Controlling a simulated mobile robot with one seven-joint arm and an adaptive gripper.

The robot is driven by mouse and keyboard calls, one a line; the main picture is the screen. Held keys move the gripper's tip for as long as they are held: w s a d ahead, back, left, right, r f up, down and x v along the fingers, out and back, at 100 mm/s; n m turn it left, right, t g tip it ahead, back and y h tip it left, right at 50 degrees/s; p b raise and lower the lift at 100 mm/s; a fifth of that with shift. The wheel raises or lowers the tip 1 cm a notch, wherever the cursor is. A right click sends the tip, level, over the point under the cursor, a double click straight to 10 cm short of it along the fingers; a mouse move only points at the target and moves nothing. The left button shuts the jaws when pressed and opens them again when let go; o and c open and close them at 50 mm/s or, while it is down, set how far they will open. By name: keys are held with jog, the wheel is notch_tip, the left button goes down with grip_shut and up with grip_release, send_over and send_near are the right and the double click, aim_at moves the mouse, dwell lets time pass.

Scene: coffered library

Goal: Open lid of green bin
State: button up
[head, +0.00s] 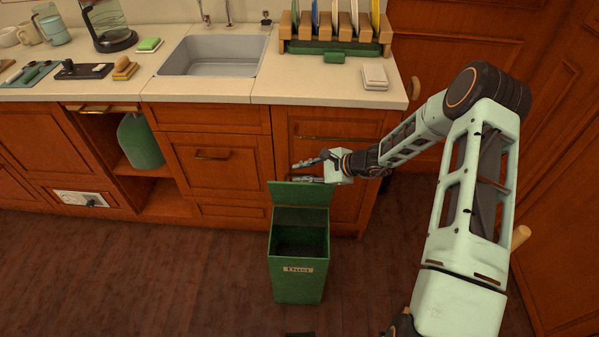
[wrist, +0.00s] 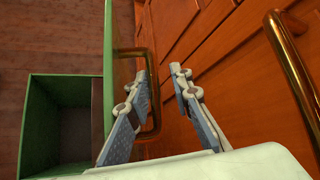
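The green bin (head: 298,277) stands on the floor in front of the cabinets, with a pale label on its front. Its lid (head: 300,193) is raised and stands upright at the back edge, so the dark, empty-looking inside shows. My gripper (head: 296,172) is just above and behind the lid's top edge, near the cabinet front. The lid (wrist: 122,45) is there edge-on, left of the fingers, and the bin's opening (wrist: 62,120) is further left. Whether a finger touches the lid I cannot tell.
Wooden cabinets with brass handles (wrist: 292,62) are close behind the gripper. The counter (head: 205,90) above carries a sink (head: 213,56), a dish rack (head: 335,46) and several small items. The floor (head: 150,270) left of the bin is clear.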

jog(key=s+d+r+p, duration=0.1)
jog(key=d+r+p, duration=0.3)
jog(key=d+r, duration=0.4)
jog(key=shift+d, duration=0.15)
dwell(0.8)
dwell(0.3)
jog(key=shift+s, duration=0.1)
jog(key=v, duration=1.2)
